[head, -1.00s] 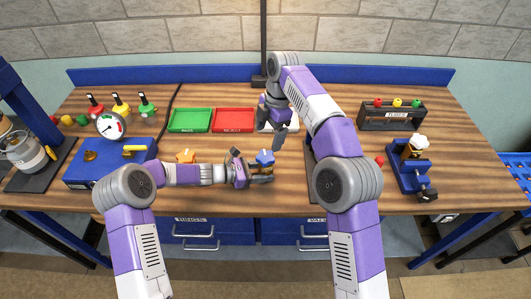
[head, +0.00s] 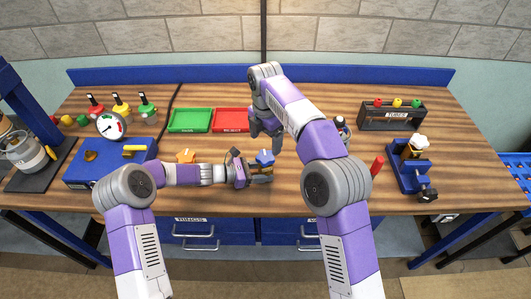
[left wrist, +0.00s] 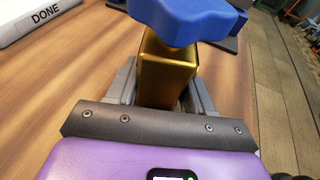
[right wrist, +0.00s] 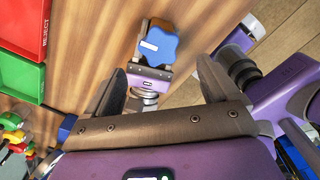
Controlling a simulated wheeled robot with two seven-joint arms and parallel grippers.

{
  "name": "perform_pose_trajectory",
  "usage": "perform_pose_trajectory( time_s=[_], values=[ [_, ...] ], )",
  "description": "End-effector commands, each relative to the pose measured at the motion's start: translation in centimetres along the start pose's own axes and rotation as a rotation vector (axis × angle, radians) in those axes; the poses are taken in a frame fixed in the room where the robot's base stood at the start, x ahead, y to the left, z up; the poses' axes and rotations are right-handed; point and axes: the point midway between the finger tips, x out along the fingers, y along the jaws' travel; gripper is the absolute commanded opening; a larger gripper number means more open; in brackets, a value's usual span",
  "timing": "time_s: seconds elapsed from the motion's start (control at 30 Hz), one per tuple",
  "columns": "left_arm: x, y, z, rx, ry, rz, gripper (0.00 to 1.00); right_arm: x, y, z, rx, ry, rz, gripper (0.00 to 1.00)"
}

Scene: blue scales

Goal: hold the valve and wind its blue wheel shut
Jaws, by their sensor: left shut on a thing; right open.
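The valve has a brass body (left wrist: 165,72) and a lobed blue wheel (head: 264,157) on top. In the left wrist view the blue wheel (left wrist: 185,18) sits above the brass body, between the fingers. My left gripper (head: 258,172) is shut on the valve body, just over the table. My right gripper (head: 268,135) is open and empty, above and a little behind the wheel. In the right wrist view the wheel (right wrist: 158,45) lies ahead, between and beyond the open fingers (right wrist: 163,85), not touched by them. The far end of the valve body is partly hidden there.
A green tray (head: 190,120) and a red tray (head: 229,120) lie behind the grippers. A blue gauge stand (head: 110,172) is at left.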

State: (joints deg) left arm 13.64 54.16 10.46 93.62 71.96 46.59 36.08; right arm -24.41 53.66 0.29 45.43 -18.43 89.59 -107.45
Motion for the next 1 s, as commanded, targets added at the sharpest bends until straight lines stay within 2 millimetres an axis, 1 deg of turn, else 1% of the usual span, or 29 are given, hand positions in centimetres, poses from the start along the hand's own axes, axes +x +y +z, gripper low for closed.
perform_pose_trajectory(
  time_s=[0.03, 0.2, 0.33, 0.5, 0.77, 0.8, 0.87, 1.0],
  values=[
    [0.0, 0.0, 0.0, 0.0, 0.0, 0.001, 0.35, 1.0, -0.1, 0.0, 0.0, 0.001, -0.005, 0.88],
    [0.0, 0.0, 0.0, 0.0, 0.0, 0.001, 0.35, 4.0, -0.1, 0.0, 0.0, 0.001, -0.003, 0.88],
    [0.0, 0.0, 0.0, 0.0, 0.0, 0.001, 0.35, 5.7, 0.0, 0.0, 0.001, 0.001, -0.002, 0.88],
    [0.0, 0.0, 0.0, 0.0, 0.0, 0.001, 0.35, 6.7, 0.0, 0.0, 0.001, 0.001, 0.0, 0.88],
    [0.0, 0.0, 0.0, 0.0, 0.0, 0.001, 0.35, 6.8, 0.0, 0.0, 0.001, 0.001, 0.001, 0.88],
    [0.0, 0.0, 0.0, 0.0, 0.0, 0.001, 0.35, 6.8, 0.0, 0.0, 0.001, 0.001, 0.001, 0.85],
    [0.0, 0.0, 0.0, 0.0, 0.0, 0.001, 0.35, 6.8, 0.0, 0.0, 0.001, 0.001, 0.001, 0.76],
    [0.0, 0.0, 0.0, 0.0, 0.0, 0.001, 0.35, 6.8, 0.0, 0.0, 0.001, 0.0, 0.0, 0.55]
  ],
)
